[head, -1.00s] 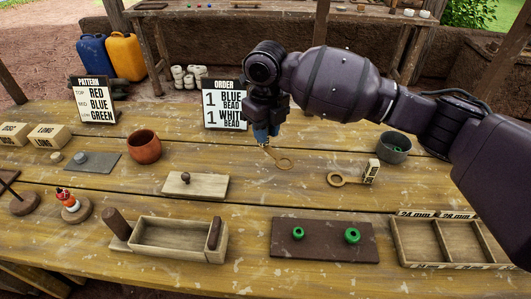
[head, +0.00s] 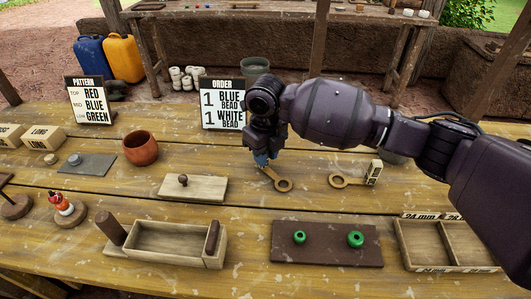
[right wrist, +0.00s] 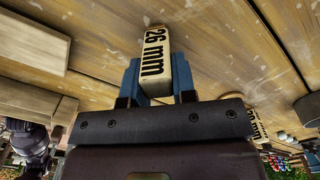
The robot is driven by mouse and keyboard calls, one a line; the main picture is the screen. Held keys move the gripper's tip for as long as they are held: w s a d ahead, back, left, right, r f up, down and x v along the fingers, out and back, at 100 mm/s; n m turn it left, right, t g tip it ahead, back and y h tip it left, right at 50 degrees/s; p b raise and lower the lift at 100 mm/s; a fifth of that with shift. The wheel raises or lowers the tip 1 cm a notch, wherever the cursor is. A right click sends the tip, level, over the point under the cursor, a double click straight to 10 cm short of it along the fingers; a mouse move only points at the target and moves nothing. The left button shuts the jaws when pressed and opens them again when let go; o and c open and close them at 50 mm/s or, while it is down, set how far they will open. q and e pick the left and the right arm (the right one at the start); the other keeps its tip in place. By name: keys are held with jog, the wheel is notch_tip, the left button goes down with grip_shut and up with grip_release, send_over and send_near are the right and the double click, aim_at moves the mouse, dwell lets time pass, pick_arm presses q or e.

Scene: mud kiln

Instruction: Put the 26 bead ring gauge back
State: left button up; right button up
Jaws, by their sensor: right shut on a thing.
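My right gripper (head: 262,160) is low over the middle of the table, with its blue fingers shut on the tag block of the 26 mm ring gauge (head: 283,185). The block (right wrist: 154,58) reads "26 mm" in the right wrist view, between the two fingers (right wrist: 156,80). In the head view the gauge's wooden ring points toward the front right; I cannot tell whether it touches the table. A second ring gauge (head: 340,181) lies to the right, with its own upright tag block (head: 374,172). My left gripper is not in view.
A lidded-looking wooden block with a knob (head: 195,188) is left of the held gauge. A dark board (head: 327,256) with two green beads is in front. A divided tray (head: 420,262) is at front right. The order sign (head: 222,88) stands behind. Bare table surrounds the gauge.

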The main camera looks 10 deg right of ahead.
jog(key=shift+f, duration=0.15)
jog(key=o, duration=0.9)
jog(key=shift+o, duration=0.2)
jog(key=shift+r, duration=0.45)
notch_tip(320, 180, up, 10)
jog(key=shift+p, duration=1)
jog(key=shift+r, duration=0.75)
